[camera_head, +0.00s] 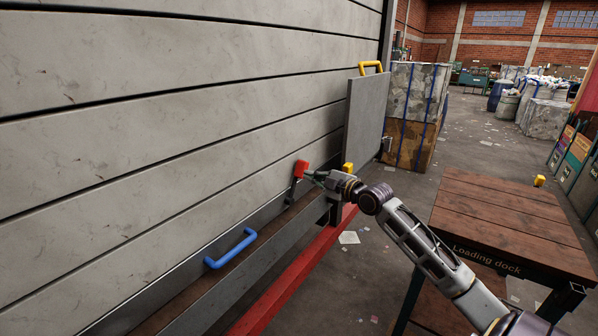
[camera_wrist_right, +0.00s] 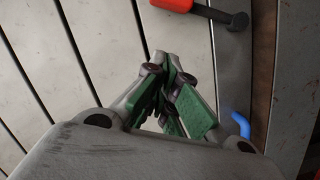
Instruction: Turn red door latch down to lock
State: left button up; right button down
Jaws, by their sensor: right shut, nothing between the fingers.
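The red door latch (camera_head: 301,168) sits on the grey slatted door (camera_head: 170,130), with a red end at the top and a dark lever part below it. In the right wrist view the red latch (camera_wrist_right: 212,12) lies at the top edge, partly cut off, with its dark part pointing right. My right gripper (camera_head: 313,176) is shut and empty just right of the latch in the head view. Its green-padded fingers (camera_wrist_right: 172,80) are together below the latch in the wrist view. I cannot tell whether they touch it. My left gripper is not in view.
A blue handle (camera_head: 232,250) is lower on the door. A grey panel (camera_head: 363,120) with a yellow handle (camera_head: 371,66) stands beyond my gripper. A red rail (camera_head: 285,285) runs along the floor. The loading dock table (camera_head: 495,215) stands at right, with open floor between.

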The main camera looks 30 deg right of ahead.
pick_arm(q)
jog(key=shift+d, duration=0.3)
pick_arm(e)
jog(key=shift+n, duration=0.3)
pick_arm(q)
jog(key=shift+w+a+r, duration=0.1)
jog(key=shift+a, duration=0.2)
pick_arm(e)
jog(key=shift+w, duration=0.25)
jog(key=shift+p+x, duration=1.2)
jog(key=shift+x, duration=3.5)
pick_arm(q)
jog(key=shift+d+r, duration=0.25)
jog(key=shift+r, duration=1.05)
pick_arm(e)
jog(key=shift+w+d+f, duration=0.25)
jog(key=shift+d+f, duration=0.05)
jog(key=shift+d, duration=0.25)
jog(key=shift+w+d+f, duration=0.25)
jog(key=shift+d+f, duration=0.05)
jog(key=shift+d, duration=0.25)
jog(key=shift+w+d+f, duration=0.25)
jog(key=shift+d+f, duration=0.1)
jog(key=shift+d, duration=0.2)
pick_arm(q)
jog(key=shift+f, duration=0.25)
pick_arm(e)
jog(key=shift+d+f, duration=0.1)
jog(key=shift+d, duration=0.1)
